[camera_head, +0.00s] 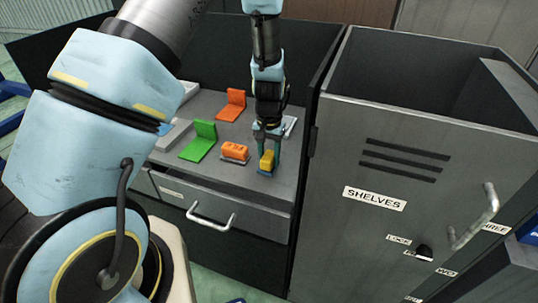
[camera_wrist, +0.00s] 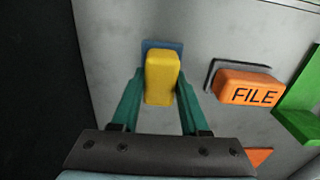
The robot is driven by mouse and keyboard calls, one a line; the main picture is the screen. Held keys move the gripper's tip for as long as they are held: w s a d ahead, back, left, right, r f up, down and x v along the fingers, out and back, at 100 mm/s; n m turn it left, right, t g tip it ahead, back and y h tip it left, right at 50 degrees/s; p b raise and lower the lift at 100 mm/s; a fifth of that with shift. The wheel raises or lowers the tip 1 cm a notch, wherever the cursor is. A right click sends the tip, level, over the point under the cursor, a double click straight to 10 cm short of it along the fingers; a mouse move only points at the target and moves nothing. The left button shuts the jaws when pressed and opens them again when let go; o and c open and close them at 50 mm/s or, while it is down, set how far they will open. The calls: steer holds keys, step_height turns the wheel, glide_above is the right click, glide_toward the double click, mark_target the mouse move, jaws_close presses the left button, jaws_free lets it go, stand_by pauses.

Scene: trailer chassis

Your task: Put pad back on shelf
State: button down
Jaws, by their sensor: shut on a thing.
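A yellow block with a blue base (camera_head: 267,161), perhaps the pad, is at the front right of the grey shelf surface (camera_head: 222,178). The yellow block also shows in the wrist view (camera_wrist: 161,76), with part of its blue base (camera_wrist: 152,45) behind it. My gripper (camera_head: 268,152) reaches down from above and is shut on the yellow block. In the wrist view its green fingers lie along both sides of the block (camera_wrist: 160,88). The base is at or just above the surface; I cannot tell if it touches. No lettering shows on the yellow block.
An orange block marked FILE (camera_wrist: 252,91) on a grey base stands left of the yellow block in the head view (camera_head: 235,150). A green L-shaped piece (camera_head: 200,143) and an orange one (camera_head: 232,104) lie further left. A drawer (camera_head: 222,210) is below. A SHELVES cabinet door (camera_head: 375,235) stands right.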

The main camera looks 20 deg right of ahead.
mark_target(269, 154)
steer(key=shift+f, duration=0.15)
steer(key=shift+c, duration=2)
jaws_free()
step_height(269, 154, up, 12)
steer(key=b, duration=0.4)
steer(key=s+a+r+n, duration=0.1)
steer(key=a+n, duration=0.1)
steer(key=a, duration=0.8)
steer(key=s+a+r+n+t, duration=0.1)
steer(key=a+r+n, duration=0.1)
steer(key=a, duration=0.8)
steer(key=s+a+r+n, duration=0.2)
steer(key=a+n, duration=0.1)
steer(key=a, duration=0.7)
steer(key=shift+t, duration=0.4)
steer(key=shift+a, duration=0.1)
